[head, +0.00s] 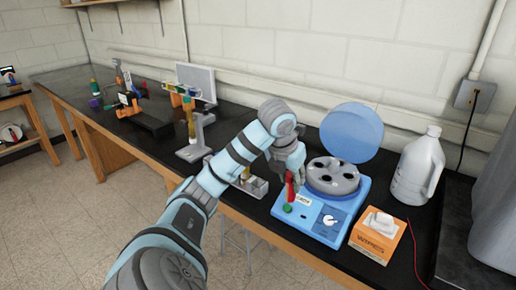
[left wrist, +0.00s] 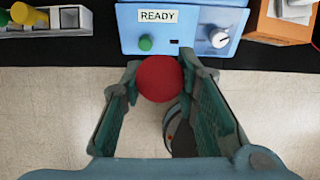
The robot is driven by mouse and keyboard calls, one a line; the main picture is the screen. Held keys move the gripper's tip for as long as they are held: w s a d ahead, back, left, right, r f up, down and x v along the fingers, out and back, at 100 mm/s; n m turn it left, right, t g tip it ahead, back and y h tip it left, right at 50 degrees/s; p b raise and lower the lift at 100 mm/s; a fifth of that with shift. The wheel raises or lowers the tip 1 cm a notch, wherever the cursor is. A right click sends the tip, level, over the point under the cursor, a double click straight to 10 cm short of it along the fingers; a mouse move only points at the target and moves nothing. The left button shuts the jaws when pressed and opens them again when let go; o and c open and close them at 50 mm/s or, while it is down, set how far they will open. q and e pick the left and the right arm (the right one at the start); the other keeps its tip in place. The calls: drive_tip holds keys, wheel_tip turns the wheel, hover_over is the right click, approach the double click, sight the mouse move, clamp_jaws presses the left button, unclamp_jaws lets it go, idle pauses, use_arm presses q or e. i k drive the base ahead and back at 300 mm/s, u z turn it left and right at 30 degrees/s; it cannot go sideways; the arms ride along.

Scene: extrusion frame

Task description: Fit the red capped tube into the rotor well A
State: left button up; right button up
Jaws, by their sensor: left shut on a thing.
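The red capped tube (head: 290,187) is held by my left gripper (head: 289,176), in front of the left side of the blue centrifuge (head: 325,226). In the left wrist view the round red cap (left wrist: 159,78) sits between the two fingers of my left gripper (left wrist: 158,82). The cap hides the tube's body there. The grey rotor (head: 332,177) with dark wells lies to the right of the tube, under the raised blue lid (head: 351,132). I cannot tell which well is A. My right gripper does not show.
A Wipers box (head: 374,239) and a white jug (head: 418,168) stand right of the centrifuge. More apparatus (head: 190,110) stands farther left on the black bench. The wall is behind.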

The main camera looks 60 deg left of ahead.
sight(330, 176)
drive_tip(key=u, duration=0.25)
drive_tip(key=i, duration=1)
drive_tip(key=u, duration=0.35)
